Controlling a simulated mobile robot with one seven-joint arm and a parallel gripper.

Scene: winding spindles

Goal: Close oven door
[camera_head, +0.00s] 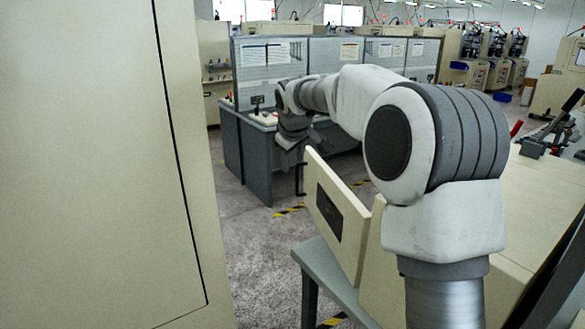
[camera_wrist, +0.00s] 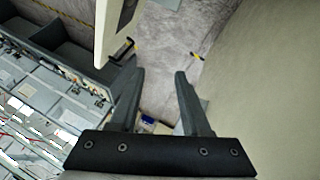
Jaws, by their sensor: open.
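The oven door (camera_head: 352,240) is a beige panel with a dark window, standing open from the beige oven body (camera_head: 378,285). A thin black handle (camera_head: 300,180) sticks out from its far left edge. The door also shows at the top of the wrist view (camera_wrist: 112,38), with its handle (camera_wrist: 124,50) beside and beyond my left fingertip. My gripper (camera_head: 290,148) is beyond the door, near the handle's upper end. In the wrist view my gripper (camera_wrist: 159,73) is open, with only floor between the fingers. I cannot tell whether a finger touches the handle.
The oven stands on a grey table (camera_head: 325,275). A large beige cabinet (camera_head: 90,170) fills the left side. A dark grey workbench (camera_head: 250,150) with panels stands behind my gripper. Grey floor (camera_head: 255,250) with yellow-black tape lies free between cabinet and oven.

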